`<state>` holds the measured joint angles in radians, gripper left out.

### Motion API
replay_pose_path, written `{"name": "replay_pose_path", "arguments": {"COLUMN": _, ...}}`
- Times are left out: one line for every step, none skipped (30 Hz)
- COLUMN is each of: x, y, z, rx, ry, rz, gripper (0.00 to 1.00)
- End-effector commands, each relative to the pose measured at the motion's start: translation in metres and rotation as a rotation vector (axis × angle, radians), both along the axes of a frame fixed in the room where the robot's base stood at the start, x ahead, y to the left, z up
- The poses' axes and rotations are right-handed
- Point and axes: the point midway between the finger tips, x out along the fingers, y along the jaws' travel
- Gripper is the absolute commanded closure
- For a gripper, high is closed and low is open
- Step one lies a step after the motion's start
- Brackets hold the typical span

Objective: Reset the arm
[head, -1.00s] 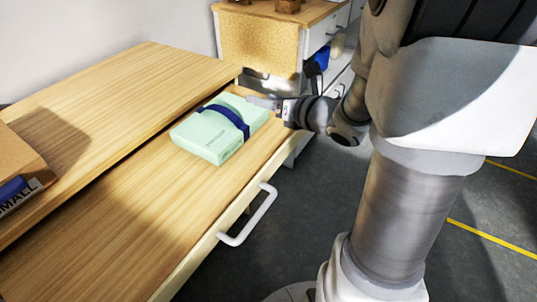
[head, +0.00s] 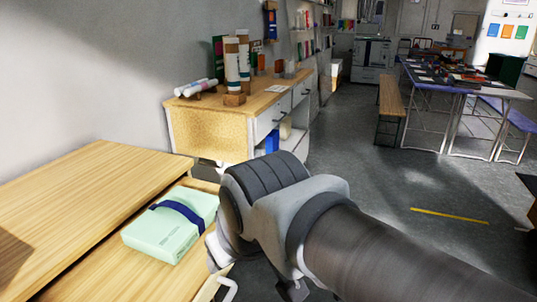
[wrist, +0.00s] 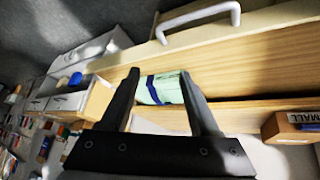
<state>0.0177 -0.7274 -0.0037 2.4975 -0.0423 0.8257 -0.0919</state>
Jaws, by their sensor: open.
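My gripper (wrist: 160,76) is open in the wrist view. Its two dark fingers stand apart with nothing held between them. A mint-green box with a dark blue band (head: 168,228) rests on the lower wooden surface, at lower left in the head view. In the wrist view the box (wrist: 172,88) appears beyond and between the fingertips, with a gap that I cannot judge exactly. My arm crosses the lower middle of the head view, and my gripper's fingers are hidden there.
The lower wooden surface has a white handle (wrist: 205,20) at its front. A higher wooden top (head: 85,205) lies beside it. A brown box marked SMALL (wrist: 290,128) sits near it. Floor is open at right, before a bench (head: 391,105).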

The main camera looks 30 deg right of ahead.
Motion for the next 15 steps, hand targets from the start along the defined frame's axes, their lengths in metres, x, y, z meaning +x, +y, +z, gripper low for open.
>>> {"name": "replay_pose_path", "arguments": {"x": -0.007, "y": 0.006, "z": -0.003, "rx": 0.036, "ry": 0.024, "rz": -0.026, "gripper": 0.38}}
{"name": "replay_pose_path", "arguments": {"x": -0.011, "y": 0.008, "z": -0.004, "rx": 0.053, "ry": 0.034, "rz": -0.041, "gripper": 0.38}}
{"name": "replay_pose_path", "arguments": {"x": -0.014, "y": 0.010, "z": -0.004, "rx": 0.071, "ry": 0.043, "rz": -0.056, "gripper": 0.38}}
{"name": "replay_pose_path", "arguments": {"x": -0.016, "y": 0.012, "z": -0.005, "rx": 0.079, "ry": 0.049, "rz": -0.063, "gripper": 0.38}}
{"name": "replay_pose_path", "arguments": {"x": -0.017, "y": 0.012, "z": -0.005, "rx": 0.084, "ry": 0.052, "rz": -0.068, "gripper": 0.38}}
{"name": "replay_pose_path", "arguments": {"x": -0.017, "y": 0.013, "z": -0.005, "rx": 0.089, "ry": 0.054, "rz": -0.071, "gripper": 0.38}}
{"name": "replay_pose_path", "arguments": {"x": -0.017, "y": 0.013, "z": -0.005, "rx": 0.089, "ry": 0.054, "rz": -0.072, "gripper": 0.38}}
{"name": "replay_pose_path", "arguments": {"x": -0.017, "y": 0.013, "z": -0.005, "rx": 0.089, "ry": 0.054, "rz": -0.072, "gripper": 0.38}}
{"name": "replay_pose_path", "arguments": {"x": -0.017, "y": 0.013, "z": -0.005, "rx": 0.089, "ry": 0.054, "rz": -0.071, "gripper": 0.38}}
{"name": "replay_pose_path", "arguments": {"x": -0.017, "y": 0.013, "z": -0.005, "rx": 0.088, "ry": 0.054, "rz": -0.070, "gripper": 0.38}}
{"name": "replay_pose_path", "arguments": {"x": -0.017, "y": 0.013, "z": -0.005, "rx": 0.088, "ry": 0.054, "rz": -0.070, "gripper": 0.38}}
{"name": "replay_pose_path", "arguments": {"x": -0.017, "y": 0.012, "z": -0.005, "rx": 0.088, "ry": 0.053, "rz": -0.069, "gripper": 0.38}}
{"name": "replay_pose_path", "arguments": {"x": -0.017, "y": 0.012, "z": -0.004, "rx": 0.088, "ry": 0.053, "rz": -0.069, "gripper": 0.38}}
{"name": "replay_pose_path", "arguments": {"x": -0.017, "y": 0.012, "z": -0.004, "rx": 0.088, "ry": 0.053, "rz": -0.069, "gripper": 0.38}}
{"name": "replay_pose_path", "arguments": {"x": -0.017, "y": 0.012, "z": -0.002, "rx": 0.087, "ry": 0.053, "rz": -0.069, "gripper": 0.38}}
